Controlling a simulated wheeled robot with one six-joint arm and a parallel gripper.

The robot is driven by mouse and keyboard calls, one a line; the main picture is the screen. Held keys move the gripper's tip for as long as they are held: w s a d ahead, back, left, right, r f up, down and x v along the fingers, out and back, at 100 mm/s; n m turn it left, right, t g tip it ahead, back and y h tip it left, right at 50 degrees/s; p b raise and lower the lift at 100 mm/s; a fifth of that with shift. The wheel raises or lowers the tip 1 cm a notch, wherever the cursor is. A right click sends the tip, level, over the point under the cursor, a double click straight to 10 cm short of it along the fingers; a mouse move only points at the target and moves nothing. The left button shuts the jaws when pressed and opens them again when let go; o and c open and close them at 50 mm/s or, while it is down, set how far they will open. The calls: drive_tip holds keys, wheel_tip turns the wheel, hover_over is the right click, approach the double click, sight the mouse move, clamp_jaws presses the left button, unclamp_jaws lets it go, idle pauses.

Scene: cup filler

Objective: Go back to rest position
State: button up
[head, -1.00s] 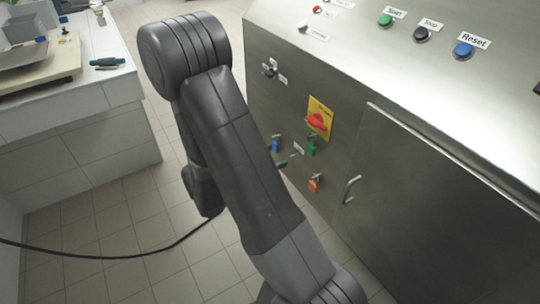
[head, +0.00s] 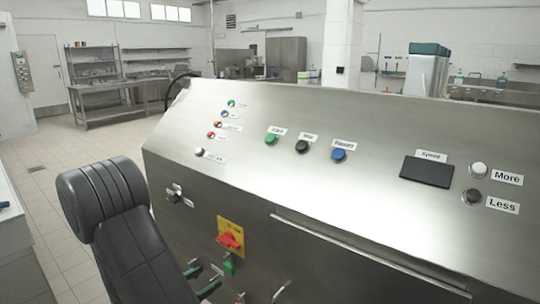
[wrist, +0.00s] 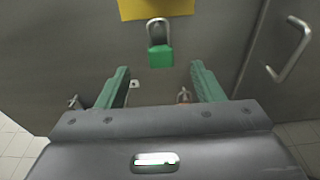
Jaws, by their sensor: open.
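My gripper (wrist: 162,82) is open, its two green fingers spread apart with nothing visible between them in the wrist view. It faces the steel front of the machine. Beyond and just above the fingertips, a green padlock (wrist: 160,56) hangs by its shackle below a yellow plate (wrist: 155,8). In the head view my gripper's green fingers (head: 203,279) show low, beside the green padlock (head: 228,268). The red rotary switch (head: 231,241) sits on the yellow plate above. My dark arm covers the lower left of the head view.
The steel machine (head: 330,220) fills the middle and right, with a sloped panel of buttons and a dark display (head: 427,171). A door handle (wrist: 288,50) sticks out at right in the wrist view. Tiled floor (head: 60,165) is open at left. Shelving and benches stand far back.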

sight(227, 266)
drive_tip(key=shift+x, duration=4.05)
